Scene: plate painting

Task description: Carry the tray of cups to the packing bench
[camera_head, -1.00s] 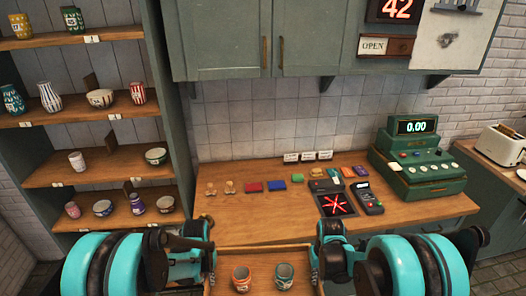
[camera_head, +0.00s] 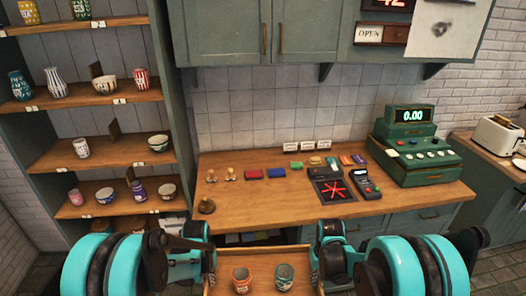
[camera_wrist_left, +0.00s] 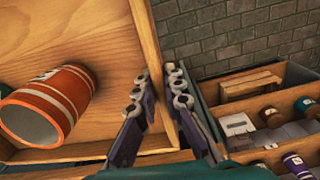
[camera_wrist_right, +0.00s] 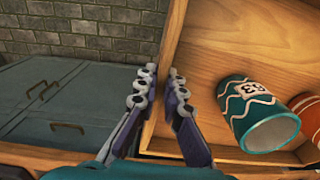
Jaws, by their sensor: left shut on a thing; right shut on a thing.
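A wooden tray (camera_head: 262,256) is held level in front of me, at the bottom of the head view. An orange striped cup (camera_head: 241,279) and a teal patterned cup (camera_head: 285,277) stand in it, side by side and apart. My left gripper (camera_head: 208,262) is shut on the tray's left wall; the left wrist view shows the wall between its fingers (camera_wrist_left: 157,92) and the orange cup (camera_wrist_left: 50,105) inside. My right gripper (camera_head: 320,262) is shut on the right wall; the right wrist view shows its fingers (camera_wrist_right: 161,92) there, near the teal cup (camera_wrist_right: 250,112).
A shelf of pottery (camera_head: 95,153) stands at left. A toaster (camera_head: 497,136) is at right.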

